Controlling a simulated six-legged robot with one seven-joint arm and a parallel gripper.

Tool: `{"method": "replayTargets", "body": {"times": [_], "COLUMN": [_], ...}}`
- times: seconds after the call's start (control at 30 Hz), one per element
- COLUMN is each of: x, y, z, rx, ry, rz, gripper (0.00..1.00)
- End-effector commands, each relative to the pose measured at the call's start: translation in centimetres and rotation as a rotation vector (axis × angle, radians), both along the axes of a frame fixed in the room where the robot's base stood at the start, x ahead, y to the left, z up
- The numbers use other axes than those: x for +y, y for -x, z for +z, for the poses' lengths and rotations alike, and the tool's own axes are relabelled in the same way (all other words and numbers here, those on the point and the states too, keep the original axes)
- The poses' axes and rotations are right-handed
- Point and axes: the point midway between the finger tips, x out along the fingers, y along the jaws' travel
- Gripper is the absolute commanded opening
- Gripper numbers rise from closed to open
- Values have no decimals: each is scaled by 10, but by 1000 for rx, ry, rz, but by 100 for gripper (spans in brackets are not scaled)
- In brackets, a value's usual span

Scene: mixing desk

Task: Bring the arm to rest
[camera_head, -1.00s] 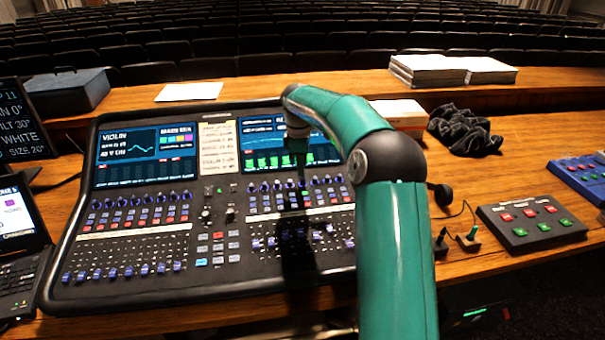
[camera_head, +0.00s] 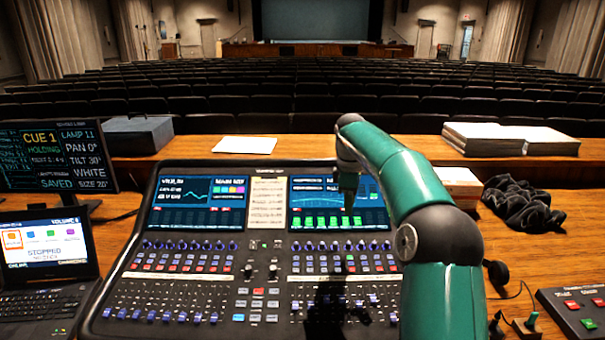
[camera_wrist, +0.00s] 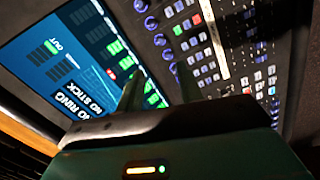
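My teal arm reaches forward from the lower right in the head view, bent at the elbow. My gripper (camera_head: 348,200) hangs down in front of the mixing desk's right screen (camera_head: 338,203), above the desk (camera_head: 268,262). In the wrist view two dark green fingers of my gripper (camera_wrist: 157,75) stand apart with nothing between them. The right screen (camera_wrist: 75,65) and rows of knobs and buttons (camera_wrist: 215,50) lie beyond the fingers. I cannot tell the exact height of the fingertips over the desk.
A monitor (camera_head: 58,158) and laptop (camera_head: 50,262) stand at left. A white box (camera_head: 457,183), black cloth (camera_head: 522,205) and button box (camera_head: 578,312) lie at right. Paper stacks (camera_head: 510,138) and a dark box (camera_head: 138,135) are on the rear ledge. Seat rows lie beyond.

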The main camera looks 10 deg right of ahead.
Motion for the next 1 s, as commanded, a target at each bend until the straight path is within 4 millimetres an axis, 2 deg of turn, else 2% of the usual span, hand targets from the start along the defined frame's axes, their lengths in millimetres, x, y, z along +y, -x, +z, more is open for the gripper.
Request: {"method": "replayTargets", "body": {"times": [0.17, 0.37, 0.5, 0.7, 0.87, 1.0], "x": [18, 57, 79, 101, 111, 117], "y": [13, 60, 101, 166, 221, 269], "z": [17, 53, 70, 83, 82, 73], "rx": [-24, -96, -153, -238, -304, -357], "ry": [18, 49, 53, 30, -16, -76], "rz": [-28, -140, -241, -401, -539, -665], "gripper": [37, 37, 37, 37, 37, 37]}}
